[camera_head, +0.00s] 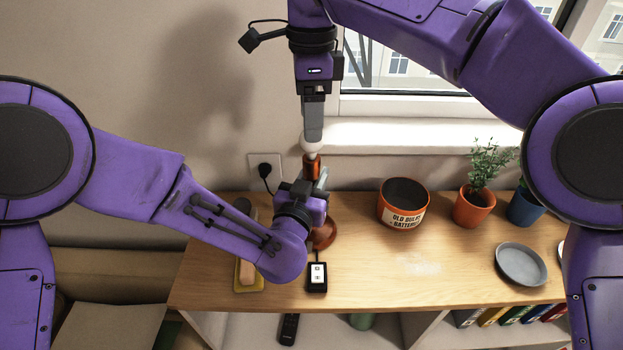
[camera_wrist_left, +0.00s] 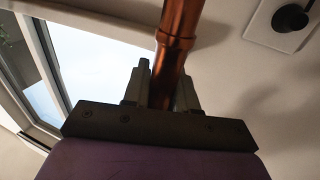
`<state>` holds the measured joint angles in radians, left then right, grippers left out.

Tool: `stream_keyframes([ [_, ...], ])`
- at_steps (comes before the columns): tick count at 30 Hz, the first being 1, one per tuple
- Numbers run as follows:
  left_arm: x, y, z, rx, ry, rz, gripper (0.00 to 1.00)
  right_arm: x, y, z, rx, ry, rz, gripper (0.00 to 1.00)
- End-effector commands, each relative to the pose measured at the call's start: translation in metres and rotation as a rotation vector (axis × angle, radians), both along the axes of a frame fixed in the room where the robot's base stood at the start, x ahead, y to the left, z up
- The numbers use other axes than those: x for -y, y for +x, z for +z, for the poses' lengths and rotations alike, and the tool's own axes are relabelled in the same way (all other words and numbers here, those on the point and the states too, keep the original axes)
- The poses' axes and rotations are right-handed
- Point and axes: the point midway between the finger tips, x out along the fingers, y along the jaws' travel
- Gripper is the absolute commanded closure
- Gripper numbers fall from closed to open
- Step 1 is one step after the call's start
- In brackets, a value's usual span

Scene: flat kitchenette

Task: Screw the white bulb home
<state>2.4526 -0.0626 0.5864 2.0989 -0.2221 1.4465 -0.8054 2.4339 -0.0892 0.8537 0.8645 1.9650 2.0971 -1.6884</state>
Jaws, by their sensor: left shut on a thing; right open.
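The white bulb (camera_head: 312,146) sits upright at the top of the copper lamp's socket (camera_head: 312,167), near the back of the wooden sideboard. My right gripper (camera_head: 313,134) points straight down from above with its fingers at the bulb; it is open, and I cannot tell whether it touches the glass. My left gripper (camera_head: 321,182) is shut on the lamp's stem below the socket. In the left wrist view the copper stem (camera_wrist_left: 178,40) stands between the fingers of the left gripper (camera_wrist_left: 163,90). The lamp's round base (camera_head: 325,233) is partly hidden by my left arm.
A black switch box (camera_head: 317,277) lies in front of the lamp. An orange bin for old bulbs and batteries (camera_head: 404,216), a potted plant (camera_head: 473,206), a blue pot (camera_head: 525,208) and a grey dish (camera_head: 521,264) stand to the right. A wall plug (camera_head: 265,169) is behind.

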Motion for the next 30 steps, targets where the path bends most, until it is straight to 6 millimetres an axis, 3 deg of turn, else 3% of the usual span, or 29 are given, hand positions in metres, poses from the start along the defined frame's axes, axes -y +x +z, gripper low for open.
stream_keyframes([
  [6,0.000,0.000,-0.001,-0.001,0.000,0.000,1.00,0.000,0.000,0.000,0.004,-0.001,0.645,0.33],
  [12,0.000,0.000,-0.001,-0.001,0.000,0.000,1.00,0.001,0.000,0.000,0.005,-0.003,1.010,0.33],
  [25,0.000,0.000,-0.001,-0.002,0.001,0.000,1.00,0.001,0.000,-0.001,0.004,-0.002,1.091,0.33],
  [30,0.000,0.000,-0.001,-0.002,0.001,0.000,1.00,0.001,0.000,-0.017,0.001,-0.003,1.091,0.33],
])
